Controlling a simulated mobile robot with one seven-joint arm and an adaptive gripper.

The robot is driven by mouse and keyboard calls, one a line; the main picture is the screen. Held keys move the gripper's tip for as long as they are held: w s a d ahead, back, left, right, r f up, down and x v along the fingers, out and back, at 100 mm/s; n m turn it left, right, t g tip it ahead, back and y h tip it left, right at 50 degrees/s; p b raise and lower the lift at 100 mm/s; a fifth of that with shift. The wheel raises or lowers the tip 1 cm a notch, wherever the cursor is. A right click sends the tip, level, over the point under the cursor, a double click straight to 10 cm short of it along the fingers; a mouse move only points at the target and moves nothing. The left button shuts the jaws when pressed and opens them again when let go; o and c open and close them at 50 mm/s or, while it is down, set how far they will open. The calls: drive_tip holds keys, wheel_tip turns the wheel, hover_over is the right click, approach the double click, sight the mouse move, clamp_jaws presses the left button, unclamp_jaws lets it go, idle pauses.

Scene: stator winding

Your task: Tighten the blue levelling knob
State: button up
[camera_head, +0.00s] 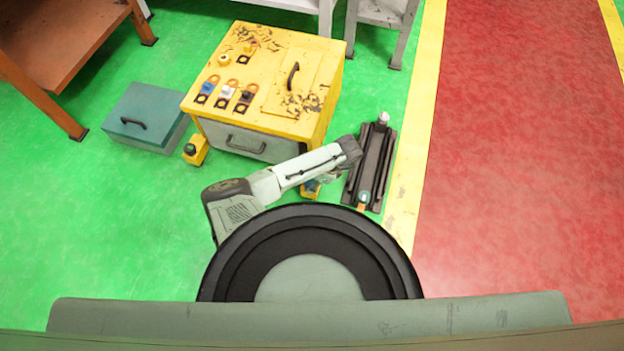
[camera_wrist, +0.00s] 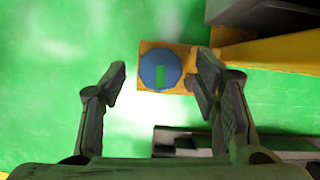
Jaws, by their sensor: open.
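The blue levelling knob (camera_wrist: 160,71) is a round blue disc with a green rectangular mark at its centre. It sits on a yellow-orange foot (camera_wrist: 190,55) in the wrist view, close to the floor. In the head view the blue knob (camera_head: 311,187) shows only partly, just below my arm, at the front right corner of the yellow cabinet (camera_head: 327,120). My gripper (camera_wrist: 158,82) is open and empty, with one finger on each side of the knob in the picture. The right finger appears closer to the knob than the left. Whether either touches it I cannot tell.
A dark rail-like fixture (camera_head: 371,165) lies on the floor right of the gripper. Green floor (camera_head: 100,225) is clear at left.

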drive_tip(key=w+v, duration=0.1)
drive_tip(key=v, duration=1)
drive_tip(key=shift+s, duration=0.5)
